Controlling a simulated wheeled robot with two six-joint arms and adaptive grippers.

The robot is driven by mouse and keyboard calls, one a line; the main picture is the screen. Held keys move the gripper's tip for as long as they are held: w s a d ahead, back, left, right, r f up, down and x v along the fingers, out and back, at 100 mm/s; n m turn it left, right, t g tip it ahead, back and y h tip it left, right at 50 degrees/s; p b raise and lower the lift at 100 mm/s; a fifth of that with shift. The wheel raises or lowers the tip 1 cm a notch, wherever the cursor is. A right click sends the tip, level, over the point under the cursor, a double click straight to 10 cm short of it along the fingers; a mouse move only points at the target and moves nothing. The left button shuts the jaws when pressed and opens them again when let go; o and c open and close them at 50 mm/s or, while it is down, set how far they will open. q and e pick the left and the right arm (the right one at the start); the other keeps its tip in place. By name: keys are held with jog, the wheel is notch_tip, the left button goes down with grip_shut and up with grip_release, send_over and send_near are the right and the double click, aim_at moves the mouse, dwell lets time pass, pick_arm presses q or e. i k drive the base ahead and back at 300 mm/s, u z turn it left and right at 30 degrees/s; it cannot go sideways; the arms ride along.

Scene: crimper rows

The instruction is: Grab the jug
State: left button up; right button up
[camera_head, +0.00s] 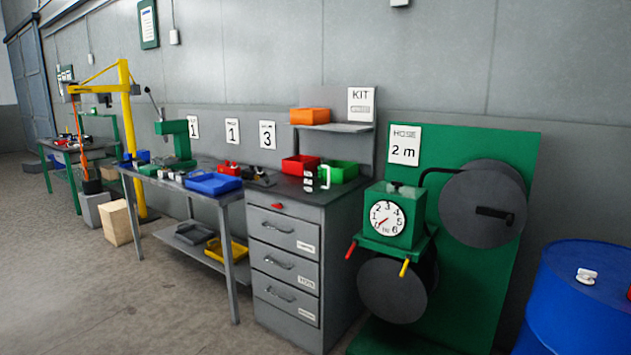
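I cannot make out a jug anywhere in the camera_head view. Neither of my grippers shows in this view.
A blue drum (585,300) stands at the right edge. Left of it is a green hose panel (470,270) with a dial gauge (387,218). A grey drawer cabinet (285,262) and a long workbench (228,197) with bins line the wall. The floor at lower left is clear.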

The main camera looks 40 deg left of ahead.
aim_at(314, 167)
jog(key=u, duration=0.35)
jog(key=i, duration=0.45)
jog(key=u, duration=1.05)
jog(key=i, duration=2.1)
jog(key=z, duration=0.8)
